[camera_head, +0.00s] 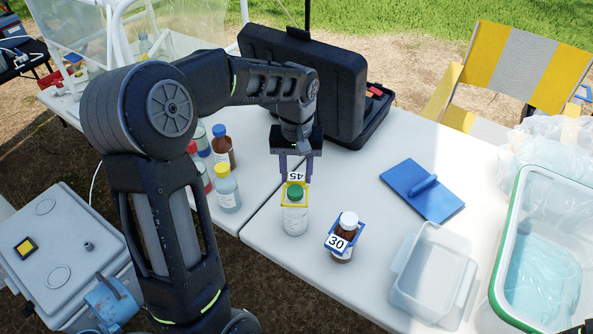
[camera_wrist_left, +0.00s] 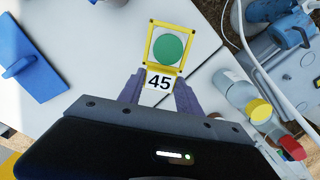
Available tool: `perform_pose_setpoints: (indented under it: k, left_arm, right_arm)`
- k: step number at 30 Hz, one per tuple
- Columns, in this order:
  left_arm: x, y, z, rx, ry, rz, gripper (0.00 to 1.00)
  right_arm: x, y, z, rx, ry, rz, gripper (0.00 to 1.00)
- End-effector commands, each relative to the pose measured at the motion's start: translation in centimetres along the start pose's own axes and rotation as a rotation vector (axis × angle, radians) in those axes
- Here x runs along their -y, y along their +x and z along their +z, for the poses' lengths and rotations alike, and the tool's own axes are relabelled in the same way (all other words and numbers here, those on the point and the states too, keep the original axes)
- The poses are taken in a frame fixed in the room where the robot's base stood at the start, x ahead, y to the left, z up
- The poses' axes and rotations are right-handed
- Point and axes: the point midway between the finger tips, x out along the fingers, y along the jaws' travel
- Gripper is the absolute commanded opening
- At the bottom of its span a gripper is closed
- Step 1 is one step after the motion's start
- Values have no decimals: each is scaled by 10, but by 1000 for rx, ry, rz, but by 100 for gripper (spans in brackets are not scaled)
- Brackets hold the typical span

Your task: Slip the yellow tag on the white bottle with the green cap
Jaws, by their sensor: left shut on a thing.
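The white bottle (camera_head: 295,219) with the green cap (camera_head: 295,191) stands upright on the white table. The yellow tag (camera_head: 283,205) is a square frame with a white plate marked 45 (camera_head: 297,176). My left gripper (camera_head: 296,176) is shut on the tag at its plate, behind the bottle in the head view. The frame surrounds the bottle near the cap. In the left wrist view the green cap (camera_wrist_left: 168,49) shows inside the yellow frame (camera_wrist_left: 151,40), and the gripper's fingers (camera_wrist_left: 160,88) hold the 45 plate. My right gripper is not in view.
A brown bottle (camera_head: 348,220) with a white cap wears a blue tag marked 30 (camera_head: 337,242). Several bottles (camera_head: 227,190) stand at left. A blue trowel-like tool (camera_head: 424,190), a clear tub (camera_head: 432,272) and a green-rimmed box (camera_head: 507,240) lie right. A black case (camera_head: 300,75) stands behind.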

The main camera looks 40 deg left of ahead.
Motion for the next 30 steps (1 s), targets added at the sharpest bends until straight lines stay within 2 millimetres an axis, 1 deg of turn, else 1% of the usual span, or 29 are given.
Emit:
perform_pose_setpoints:
  k: [10, 11, 18, 20, 28, 30]
  left_arm:
    - [0, 2, 0, 0, 0, 0, 18]
    - [0, 2, 0, 0, 0, 0, 43]
    - [0, 2, 0, 0, 0, 0, 62]
    - [0, 2, 0, 0, 0, 0, 66]
    - [0, 2, 0, 0, 0, 0, 66]
    - [0, -1, -1, -2, 0, 1, 66]
  right_arm:
    - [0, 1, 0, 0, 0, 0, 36]
    - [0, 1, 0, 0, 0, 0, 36]
    - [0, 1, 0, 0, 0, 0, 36]
    - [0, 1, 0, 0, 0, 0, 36]
    - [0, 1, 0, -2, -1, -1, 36]
    - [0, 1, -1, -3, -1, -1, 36]
